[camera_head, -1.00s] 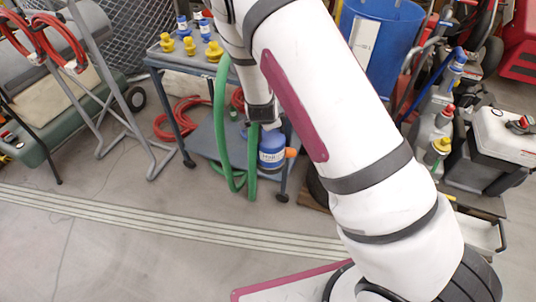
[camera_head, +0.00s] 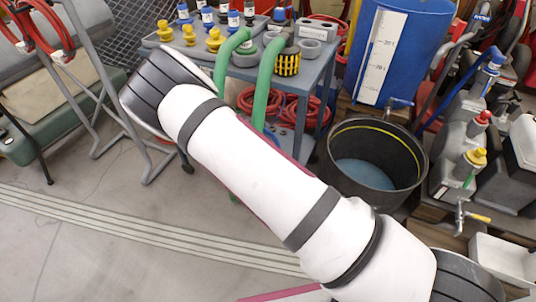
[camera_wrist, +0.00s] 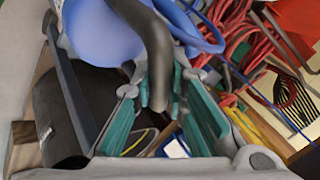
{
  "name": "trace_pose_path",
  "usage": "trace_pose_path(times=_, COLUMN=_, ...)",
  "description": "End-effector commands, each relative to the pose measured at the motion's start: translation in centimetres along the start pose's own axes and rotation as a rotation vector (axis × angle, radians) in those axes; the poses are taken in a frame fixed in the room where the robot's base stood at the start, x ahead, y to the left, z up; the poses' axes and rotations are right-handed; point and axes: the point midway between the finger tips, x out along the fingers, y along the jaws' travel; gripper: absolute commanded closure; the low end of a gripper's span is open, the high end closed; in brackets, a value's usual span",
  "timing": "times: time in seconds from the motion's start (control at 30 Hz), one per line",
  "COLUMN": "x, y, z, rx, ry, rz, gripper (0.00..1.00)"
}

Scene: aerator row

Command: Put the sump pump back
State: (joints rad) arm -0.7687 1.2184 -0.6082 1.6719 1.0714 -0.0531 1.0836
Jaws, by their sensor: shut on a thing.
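In the wrist view my gripper (camera_wrist: 158,105) has its teal fingers closed around a dark curved handle. The handle belongs to a blue rounded body, the sump pump (camera_wrist: 98,35), at the top of that view. The pump's lower end is hidden. In the head view my arm covers the gripper and most or all of the pump. A green hose (camera_head: 263,88) loops down behind my arm from the cart top. A black tub (camera_head: 421,160) holding water stands to the right of my arm.
A blue barrel (camera_head: 425,45) with a tap stands behind the tub. Jugs (camera_head: 462,135) stand at right. Red hoses (camera_head: 300,108) lie on the cart's lower shelf.

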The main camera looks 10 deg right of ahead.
Motion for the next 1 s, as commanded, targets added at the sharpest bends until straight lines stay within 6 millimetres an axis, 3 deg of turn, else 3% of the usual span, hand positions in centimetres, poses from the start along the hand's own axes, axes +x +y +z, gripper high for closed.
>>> trace_pose_path(times=0.7, x=8.8, y=-6.3, z=-7.4, rx=0.002, ry=0.006, rz=-0.010, gripper=1.00)
trace_pose_path(times=1.0, x=10.1, y=-7.3, z=-8.5, rx=0.002, ry=0.004, rz=-0.009, gripper=1.00)
